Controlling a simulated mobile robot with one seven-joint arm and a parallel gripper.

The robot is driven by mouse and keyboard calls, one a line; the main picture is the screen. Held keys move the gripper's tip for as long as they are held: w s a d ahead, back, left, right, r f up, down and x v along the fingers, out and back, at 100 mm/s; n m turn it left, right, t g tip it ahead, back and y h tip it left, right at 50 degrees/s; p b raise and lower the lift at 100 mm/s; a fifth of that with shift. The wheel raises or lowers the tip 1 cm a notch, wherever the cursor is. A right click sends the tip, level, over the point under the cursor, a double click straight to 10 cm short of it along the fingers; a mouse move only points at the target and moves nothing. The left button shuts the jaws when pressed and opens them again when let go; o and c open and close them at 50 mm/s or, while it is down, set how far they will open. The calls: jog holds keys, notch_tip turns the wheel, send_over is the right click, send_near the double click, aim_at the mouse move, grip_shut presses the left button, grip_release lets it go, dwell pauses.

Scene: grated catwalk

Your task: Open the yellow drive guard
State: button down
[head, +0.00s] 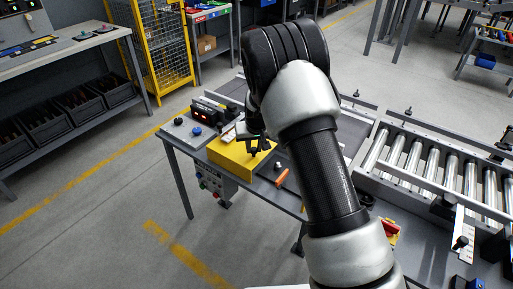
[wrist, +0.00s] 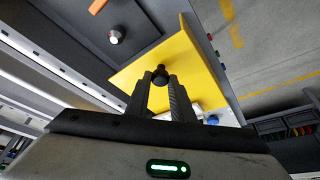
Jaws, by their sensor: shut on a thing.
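The yellow drive guard (head: 228,157) is a box-like cover on the front left of the grey workbench in the head view. In the wrist view its flat yellow face (wrist: 185,58) fills the middle. A black knob (wrist: 160,72) stands on that face. My gripper (wrist: 162,80) is shut on the knob, with a finger on each side of it. In the head view my gripper (head: 256,146) is over the guard's top, partly hidden by my own arm. The guard looks closed, though its far edge is hidden.
An orange-handled tool (head: 282,178) lies right of the guard. A box with a red display (head: 208,109) and a blue knob (head: 196,131) are behind and left. A roller conveyor (head: 430,160) runs along the right. A control box (head: 212,183) hangs below the bench front.

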jog(key=c, duration=1.6)
grip_release()
jog(key=shift+o, duration=0.2)
jog(key=p+v, duration=0.1)
jog(key=v, duration=1.6)
jog(key=shift+s+r+p, duration=0.15)
jog(key=shift+p, duration=0.15)
jog(key=shift+d, duration=0.1)
